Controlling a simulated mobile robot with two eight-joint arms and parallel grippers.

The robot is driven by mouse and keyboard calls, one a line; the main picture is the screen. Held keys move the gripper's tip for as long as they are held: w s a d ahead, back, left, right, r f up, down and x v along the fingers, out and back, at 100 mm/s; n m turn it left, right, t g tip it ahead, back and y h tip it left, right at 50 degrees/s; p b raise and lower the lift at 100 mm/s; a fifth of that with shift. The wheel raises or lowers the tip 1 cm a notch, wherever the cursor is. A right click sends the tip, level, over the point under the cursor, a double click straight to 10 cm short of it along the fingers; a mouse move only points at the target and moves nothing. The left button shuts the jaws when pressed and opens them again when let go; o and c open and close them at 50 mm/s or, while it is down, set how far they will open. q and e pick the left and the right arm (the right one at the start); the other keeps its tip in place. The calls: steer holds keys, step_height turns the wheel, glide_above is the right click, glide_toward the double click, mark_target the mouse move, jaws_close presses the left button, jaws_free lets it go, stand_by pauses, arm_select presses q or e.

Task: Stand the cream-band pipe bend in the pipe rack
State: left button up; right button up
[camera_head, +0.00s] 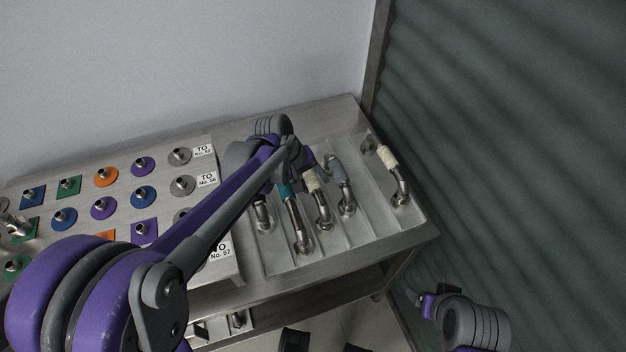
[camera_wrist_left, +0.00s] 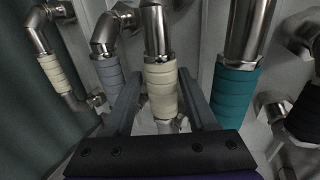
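Two cream-band pipe bends show. One (camera_head: 322,206) lies in the middle of a ribbed metal tray (camera_head: 358,249), the other (camera_head: 391,168) in the lane at its right end. My left gripper (camera_head: 303,165) is over the tray, partly hidden by its own arm. In the left wrist view its fingers are apart, one on each side of the middle cream band (camera_wrist_left: 161,90), with narrow gaps visible. The other cream band (camera_wrist_left: 56,72) is at the left there. My right gripper (camera_head: 417,297) is low at the right, small and unclear. I cannot tell which fixture is the pipe rack.
A teal-band bend (camera_wrist_left: 235,92) and a grey-band bend (camera_wrist_left: 110,75) flank the middle cream one closely. A black-band bend (camera_wrist_left: 303,115) is farther right. A board of coloured discs with metal stubs (camera_head: 103,207) is at the left. A green corrugated wall (camera_head: 500,130) stands right.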

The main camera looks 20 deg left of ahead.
arm_select(q)
steer(key=shift+o, duration=1.1)
steer(key=p+v, duration=0.1)
steer(key=v, duration=0.9)
steer(key=shift+r, duration=0.4)
steer(key=shift+s+a, duration=0.1)
steer(key=shift+a, duration=0.05)
